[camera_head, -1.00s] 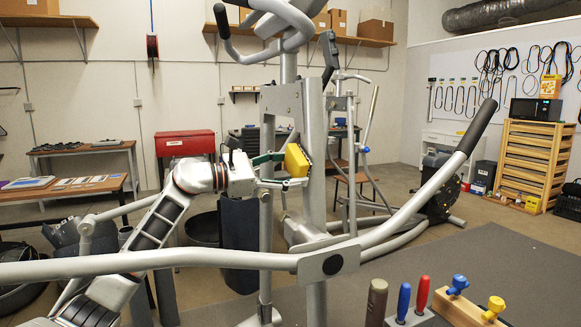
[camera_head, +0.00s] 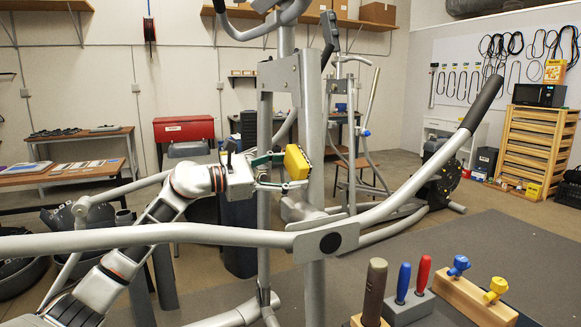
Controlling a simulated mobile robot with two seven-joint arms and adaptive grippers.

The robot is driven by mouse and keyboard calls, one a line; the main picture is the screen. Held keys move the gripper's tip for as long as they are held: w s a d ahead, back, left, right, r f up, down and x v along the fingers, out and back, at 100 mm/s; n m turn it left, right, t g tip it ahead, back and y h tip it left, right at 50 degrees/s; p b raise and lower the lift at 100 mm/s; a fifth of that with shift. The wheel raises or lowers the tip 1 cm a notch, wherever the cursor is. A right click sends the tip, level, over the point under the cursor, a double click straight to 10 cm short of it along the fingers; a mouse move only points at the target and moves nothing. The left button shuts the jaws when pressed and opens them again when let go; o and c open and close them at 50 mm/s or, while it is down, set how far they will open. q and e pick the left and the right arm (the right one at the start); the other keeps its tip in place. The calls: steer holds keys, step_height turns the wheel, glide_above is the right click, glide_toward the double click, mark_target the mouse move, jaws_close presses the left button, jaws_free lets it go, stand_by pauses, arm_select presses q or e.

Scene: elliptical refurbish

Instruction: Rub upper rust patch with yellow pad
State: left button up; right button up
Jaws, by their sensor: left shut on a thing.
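The yellow pad (camera_head: 297,162) is held up against the grey upright post (camera_head: 314,130) of the elliptical machine. My left gripper (camera_head: 277,172), with green-and-grey fingers, comes in from the left and is shut on the pad. A narrow dark edge shows at the pad's right side, by the post; I cannot tell if it is the pad or rust. I cannot make out the upper rust patch; the pad covers part of the post. My right gripper is not in view.
The machine's long curved bar (camera_head: 180,234) crosses in front of my left arm. Tool blocks with red and blue handles (camera_head: 407,303) and yellow and blue knobs (camera_head: 475,292) stand at lower right. A red toolbox (camera_head: 183,129) stands behind.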

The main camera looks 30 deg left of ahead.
arm_select(q)
steer(key=shift+b+v, duration=0.4)
steer(key=shift+v, duration=2.05)
steer(key=shift+s+a, duration=0.3)
steer(key=shift+s, duration=0.15)
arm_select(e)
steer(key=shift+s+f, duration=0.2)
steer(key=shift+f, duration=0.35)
